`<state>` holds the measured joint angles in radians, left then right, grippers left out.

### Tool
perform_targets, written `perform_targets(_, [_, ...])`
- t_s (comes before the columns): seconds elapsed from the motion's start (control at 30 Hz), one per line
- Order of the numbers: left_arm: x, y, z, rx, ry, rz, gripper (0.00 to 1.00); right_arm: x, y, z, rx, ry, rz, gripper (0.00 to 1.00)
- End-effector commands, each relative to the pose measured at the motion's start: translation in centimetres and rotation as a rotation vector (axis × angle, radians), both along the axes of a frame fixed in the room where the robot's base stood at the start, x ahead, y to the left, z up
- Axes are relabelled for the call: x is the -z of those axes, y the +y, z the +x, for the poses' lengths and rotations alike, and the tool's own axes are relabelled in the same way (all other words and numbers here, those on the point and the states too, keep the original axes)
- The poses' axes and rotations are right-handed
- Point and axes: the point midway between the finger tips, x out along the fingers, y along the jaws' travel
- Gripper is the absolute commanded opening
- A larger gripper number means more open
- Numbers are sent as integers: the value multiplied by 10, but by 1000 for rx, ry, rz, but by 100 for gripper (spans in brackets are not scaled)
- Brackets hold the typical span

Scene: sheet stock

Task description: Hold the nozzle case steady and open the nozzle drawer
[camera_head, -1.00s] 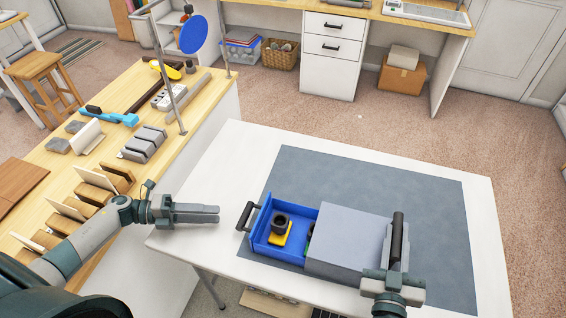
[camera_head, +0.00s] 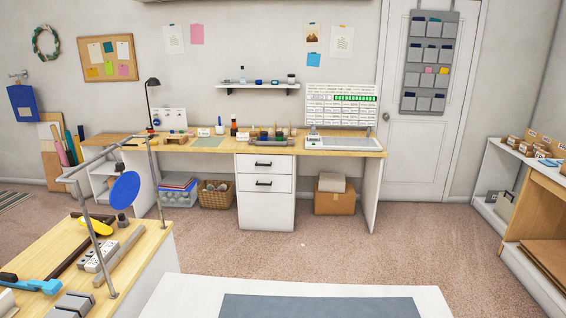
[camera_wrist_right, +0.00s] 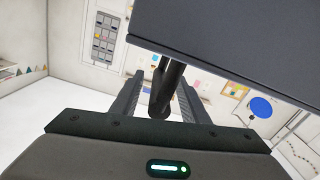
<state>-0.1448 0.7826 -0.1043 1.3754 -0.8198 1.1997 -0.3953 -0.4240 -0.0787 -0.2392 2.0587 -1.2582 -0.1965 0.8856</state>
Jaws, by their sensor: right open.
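My right gripper (camera_wrist_right: 161,86) is open in the right wrist view, with one finger on each side of a dark round handle (camera_wrist_right: 165,92). I cannot tell if either finger touches it. The grey nozzle case (camera_wrist_right: 230,28) fills the upper right of that view, beside the handle. In the head view, the case, the blue drawer and both grippers are out of frame. The drawer does not show in the wrist view either.
The white table's far edge (camera_head: 185,288) and its grey mat (camera_head: 320,307) show at the bottom of the head view. A wooden side bench (camera_head: 130,262) with tools stands at left. A desk with white drawers (camera_head: 265,205) stands behind, across open floor.

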Motion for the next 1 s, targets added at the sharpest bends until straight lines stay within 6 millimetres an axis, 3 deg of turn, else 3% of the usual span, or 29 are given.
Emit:
perform_targets(0.37, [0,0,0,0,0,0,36,-22,-1,1,0,-7,-3,41])
perform_targets(0.8, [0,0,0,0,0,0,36,-86,0,1,-1,-3,1,41])
perform_targets(1.0, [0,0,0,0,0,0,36,-98,0,0,0,2,-1,41])
